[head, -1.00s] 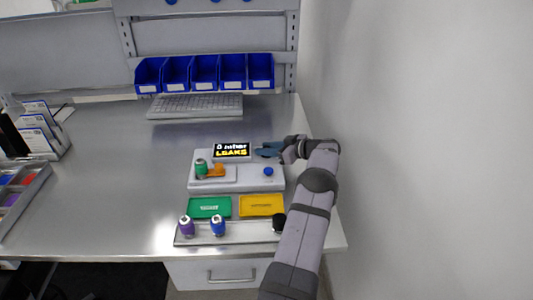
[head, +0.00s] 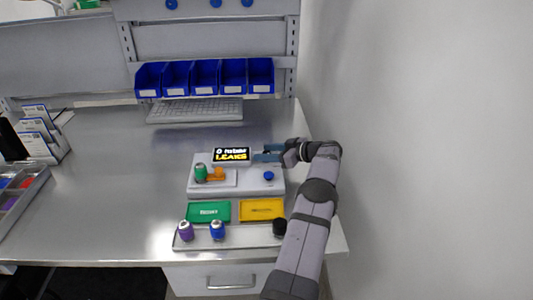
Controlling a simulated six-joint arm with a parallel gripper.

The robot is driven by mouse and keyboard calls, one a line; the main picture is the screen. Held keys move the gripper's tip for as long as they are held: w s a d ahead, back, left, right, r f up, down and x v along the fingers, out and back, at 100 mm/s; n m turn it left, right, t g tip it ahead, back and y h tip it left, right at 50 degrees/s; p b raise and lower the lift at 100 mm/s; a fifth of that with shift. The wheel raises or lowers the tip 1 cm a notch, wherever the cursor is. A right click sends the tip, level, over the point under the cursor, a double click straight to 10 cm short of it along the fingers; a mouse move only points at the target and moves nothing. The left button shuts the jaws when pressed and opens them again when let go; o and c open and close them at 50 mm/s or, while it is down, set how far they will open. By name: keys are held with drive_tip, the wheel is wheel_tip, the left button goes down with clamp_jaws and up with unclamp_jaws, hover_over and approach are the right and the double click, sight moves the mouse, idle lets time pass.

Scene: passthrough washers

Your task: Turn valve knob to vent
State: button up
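A blue valve knob (head: 268,176) sits on the right part of the light grey test block (head: 255,188). The small black display (head: 231,154) at the back of the block reads "LEAKS" in yellow under a line of white text. A green part (head: 201,172) stands upright on the block's left side, beside an orange piece (head: 216,174). My gripper (head: 262,153) is at the block's back right corner, behind the knob and apart from it. Its blue-grey fingers point left toward the display and show a gap between them. I see nothing held between them.
A green tray (head: 208,211) and a yellow tray (head: 262,209) lie in front of the block. A front rack (head: 252,237) holds a purple part (head: 186,231), a blue part (head: 217,230) and a black part (head: 279,227). A keyboard (head: 195,110) and blue bins stand behind.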

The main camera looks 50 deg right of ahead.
drive_tip(key=shift+s+d+r+b, duration=0.2)
drive_tip(key=shift+s+b, duration=0.1)
drive_tip(key=shift+s, duration=0.3)
drive_tip(key=shift+b+v, duration=0.85)
drive_tip(key=shift+v, duration=2.15)
drive_tip(key=shift+a+r, duration=0.1)
